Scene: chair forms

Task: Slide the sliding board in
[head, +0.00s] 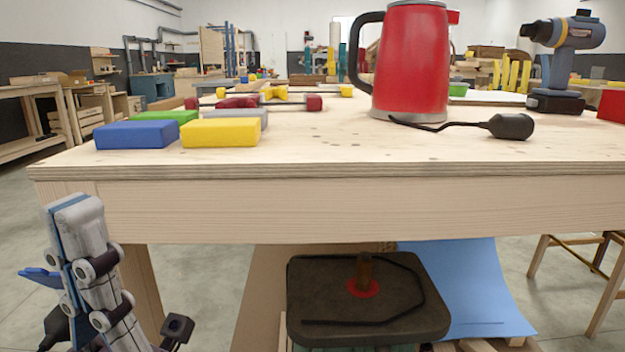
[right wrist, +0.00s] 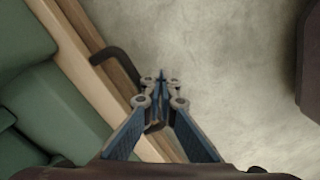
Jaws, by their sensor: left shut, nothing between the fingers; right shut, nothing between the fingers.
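No part is clearly recognisable as the sliding board. A dark flat board (head: 330,285) with a rounded front and a raised rim line shows under the workbench top in the head view; I cannot tell if it is the one. My left gripper (head: 75,208) points up with fingers together, empty, left of this board and in front of the bench's left leg. In the right wrist view my right gripper (right wrist: 161,76) is shut and empty, its tips over the pale floor, close to a wooden edge (right wrist: 88,70) and a dark curved bar (right wrist: 118,58). Contact cannot be told.
The workbench (head: 330,210) spans the front. On it are blue (head: 137,135), yellow (head: 220,132) and green blocks, clamps, a red kettle (head: 410,65) and a drill (head: 565,50). A blue sheet (head: 470,285) hangs below. Green padded shapes (right wrist: 50,95) lie left in the wrist view.

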